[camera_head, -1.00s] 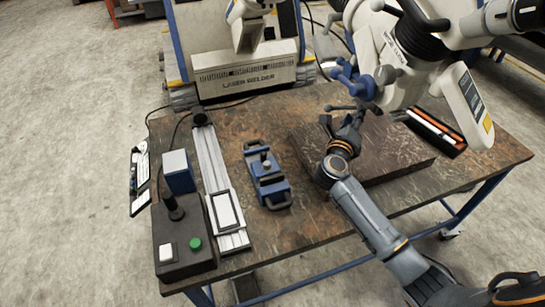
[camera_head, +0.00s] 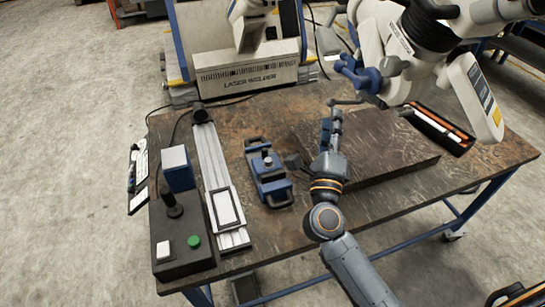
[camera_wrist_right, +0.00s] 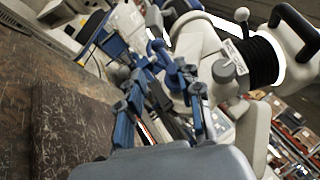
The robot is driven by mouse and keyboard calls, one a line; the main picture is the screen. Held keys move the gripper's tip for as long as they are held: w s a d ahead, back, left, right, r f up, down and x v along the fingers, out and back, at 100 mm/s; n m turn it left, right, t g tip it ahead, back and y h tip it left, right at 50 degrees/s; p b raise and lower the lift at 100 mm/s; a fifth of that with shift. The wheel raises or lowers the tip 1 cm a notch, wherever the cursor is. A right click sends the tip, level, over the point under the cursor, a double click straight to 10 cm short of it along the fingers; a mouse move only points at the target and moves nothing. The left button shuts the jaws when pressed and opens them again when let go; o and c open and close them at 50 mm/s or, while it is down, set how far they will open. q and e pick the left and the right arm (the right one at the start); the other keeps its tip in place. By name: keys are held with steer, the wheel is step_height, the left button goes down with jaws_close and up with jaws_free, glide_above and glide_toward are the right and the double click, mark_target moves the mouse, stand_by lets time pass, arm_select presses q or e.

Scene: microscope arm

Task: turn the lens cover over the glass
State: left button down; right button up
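The white microscope arm (camera_head: 400,50) hangs over the table's back right, with blue knobs (camera_head: 358,72) and a thin dark lever with a ball end (camera_head: 345,102) low on its left side. I cannot clearly make out the lens cover or the glass. My right gripper (camera_head: 333,116) points away from me, just below the lever, over the dark slab. In the right wrist view its two blue-grey fingers (camera_wrist_right: 163,80) stand apart, with the blue knobs (camera_wrist_right: 160,55) beyond them. I see nothing held between them. My left gripper is out of view.
A dark slab (camera_head: 400,150) lies under the microscope arm. A blue clamp fixture (camera_head: 268,175), a slide rail (camera_head: 208,150) and a control box (camera_head: 180,250) stand to the left. An open tray (camera_head: 440,128) lies at the right.

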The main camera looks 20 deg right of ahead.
steer(key=s+a+f+n+y, duration=0.1)
steer(key=a+n+y, duration=0.6)
steer(key=n, duration=0.2)
steer(key=s+a+f+n+y, duration=0.2)
steer(key=a+n+y, duration=0.5)
steer(key=n+y, duration=0.1)
steer(key=shift+s+a+n+y, duration=0.2)
steer(key=shift+s+n+y, duration=0.1)
steer(key=shift+n, duration=0.5)
